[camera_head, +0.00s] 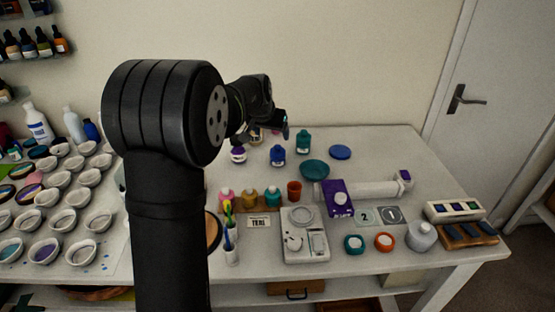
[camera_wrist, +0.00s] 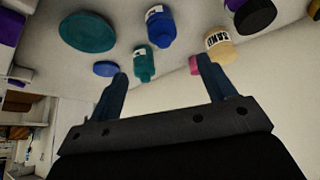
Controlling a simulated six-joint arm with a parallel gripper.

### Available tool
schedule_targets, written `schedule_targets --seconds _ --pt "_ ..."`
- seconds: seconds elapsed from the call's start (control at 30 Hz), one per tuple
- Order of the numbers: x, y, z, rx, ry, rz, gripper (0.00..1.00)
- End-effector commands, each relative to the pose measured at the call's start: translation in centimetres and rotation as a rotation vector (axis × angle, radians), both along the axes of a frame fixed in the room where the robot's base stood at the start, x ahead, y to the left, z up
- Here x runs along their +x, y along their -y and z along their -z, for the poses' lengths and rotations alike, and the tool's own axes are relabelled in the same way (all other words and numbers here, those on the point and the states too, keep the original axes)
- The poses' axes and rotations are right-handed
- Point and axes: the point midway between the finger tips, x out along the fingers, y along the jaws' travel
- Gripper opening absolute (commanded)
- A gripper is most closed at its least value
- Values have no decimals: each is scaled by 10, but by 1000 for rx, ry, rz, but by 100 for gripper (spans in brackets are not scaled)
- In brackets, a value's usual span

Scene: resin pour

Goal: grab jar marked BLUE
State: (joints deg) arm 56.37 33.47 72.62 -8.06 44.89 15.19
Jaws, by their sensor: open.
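The blue jar (camera_head: 277,157) stands upright on the table toward the back, in front and left of a teal jar (camera_head: 303,142). In the wrist view the blue jar (camera_wrist: 161,30) shows a white label that I cannot read, with the teal jar (camera_wrist: 144,65) close by. My gripper (camera_head: 283,125) is above and behind the blue jar in the head view. In the wrist view my gripper (camera_wrist: 165,77) is open, its two fingers wide apart with nothing held between them. The teal jar shows between the fingertips, and the blue jar lies beyond them.
A purple jar (camera_head: 238,156) stands left of the blue jar. A cream labelled jar (camera_wrist: 221,47) and a pink object (camera_wrist: 193,65) show near the right finger. A teal disc (camera_head: 314,169) and blue disc (camera_head: 340,152) lie right. Several small cups crowd the table's left.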

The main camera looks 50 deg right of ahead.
Motion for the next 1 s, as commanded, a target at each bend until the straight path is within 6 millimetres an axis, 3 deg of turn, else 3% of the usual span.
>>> schedule_targets --seconds 0.43,0.77,1.0 --pt "18 41 80 3 2 2 76" --pt "24 53 101 1 4 1 76" --pt "33 69 128 3 4 2 76"
